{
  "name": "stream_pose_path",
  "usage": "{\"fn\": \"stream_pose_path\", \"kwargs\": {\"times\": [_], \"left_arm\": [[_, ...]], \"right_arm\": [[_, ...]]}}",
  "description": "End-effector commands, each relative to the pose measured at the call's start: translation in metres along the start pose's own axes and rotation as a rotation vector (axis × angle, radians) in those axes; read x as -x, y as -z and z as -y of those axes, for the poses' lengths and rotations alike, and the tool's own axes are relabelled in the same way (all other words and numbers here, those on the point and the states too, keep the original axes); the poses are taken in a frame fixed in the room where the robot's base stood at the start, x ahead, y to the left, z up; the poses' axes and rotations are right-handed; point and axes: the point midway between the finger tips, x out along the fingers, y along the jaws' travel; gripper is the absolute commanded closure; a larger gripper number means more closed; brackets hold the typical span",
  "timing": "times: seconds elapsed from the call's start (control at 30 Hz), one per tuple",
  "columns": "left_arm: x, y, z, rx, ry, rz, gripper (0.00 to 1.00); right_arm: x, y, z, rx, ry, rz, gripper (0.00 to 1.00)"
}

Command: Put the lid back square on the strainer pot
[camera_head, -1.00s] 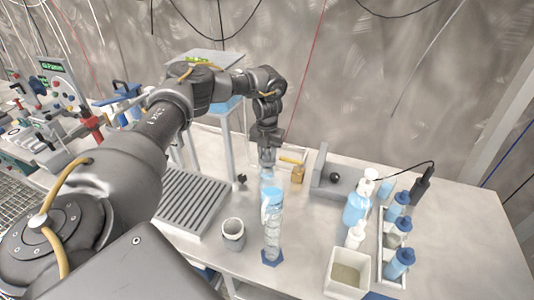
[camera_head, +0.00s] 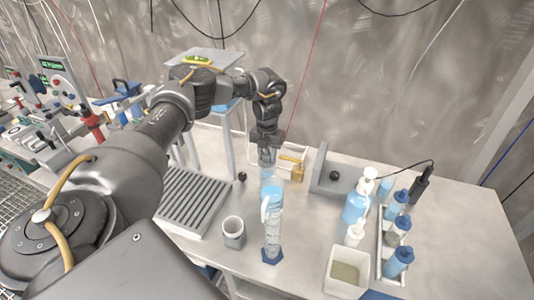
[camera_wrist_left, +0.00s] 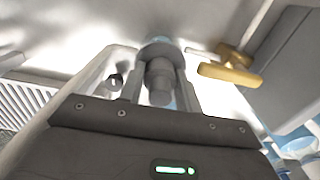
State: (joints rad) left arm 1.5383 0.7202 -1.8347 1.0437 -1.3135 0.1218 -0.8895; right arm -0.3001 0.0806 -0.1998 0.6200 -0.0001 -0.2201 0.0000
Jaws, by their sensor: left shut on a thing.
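My left gripper (camera_head: 267,150) is above the middle of the bench, pointing down. It is shut on a grey knobbed piece (camera_wrist_left: 160,80), with a wider collar and a bluish part beyond it. I cannot tell if this is the pot's lid. A pale blue, see-through shape (camera_head: 267,175) shows just under the fingers. I cannot tell if it touches the held piece. A small grey cup (camera_head: 233,230), open at the top, stands front left of the gripper. No vessel is clearly recognisable as the strainer pot. My right gripper is not in view.
Left is a ribbed grey rack (camera_head: 190,198). Right are a brass-coloured block (camera_head: 298,172), a wash bottle (camera_head: 355,207), a bottle rack and a cream box (camera_head: 333,283). The bench's right end is clear.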

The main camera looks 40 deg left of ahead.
Motion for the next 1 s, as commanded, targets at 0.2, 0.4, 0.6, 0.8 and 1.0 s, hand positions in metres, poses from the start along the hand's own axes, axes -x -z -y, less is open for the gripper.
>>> {"fn": "stream_pose_path", "kwargs": {"times": [0.2, 0.4, 0.6, 0.8, 1.0], "left_arm": [[-0.0002, -0.0001, 0.0002, 0.000, 0.000, 0.000, 0.89], [-0.0001, -0.0001, 0.0002, 0.000, 0.000, 0.000, 0.47], [-0.0001, 0.0000, 0.0002, 0.000, 0.000, 0.000, 0.41], [-0.0002, 0.0000, 0.0001, 0.000, 0.000, 0.000, 0.20], [-0.0002, 0.0000, 0.0001, 0.000, 0.000, 0.000, 0.12]], "right_arm": [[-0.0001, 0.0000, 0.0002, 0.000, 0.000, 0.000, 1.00], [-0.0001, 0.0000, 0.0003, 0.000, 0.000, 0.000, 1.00], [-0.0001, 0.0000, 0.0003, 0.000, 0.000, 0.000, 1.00], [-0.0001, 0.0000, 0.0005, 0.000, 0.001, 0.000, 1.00], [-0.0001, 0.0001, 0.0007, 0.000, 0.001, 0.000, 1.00]]}}
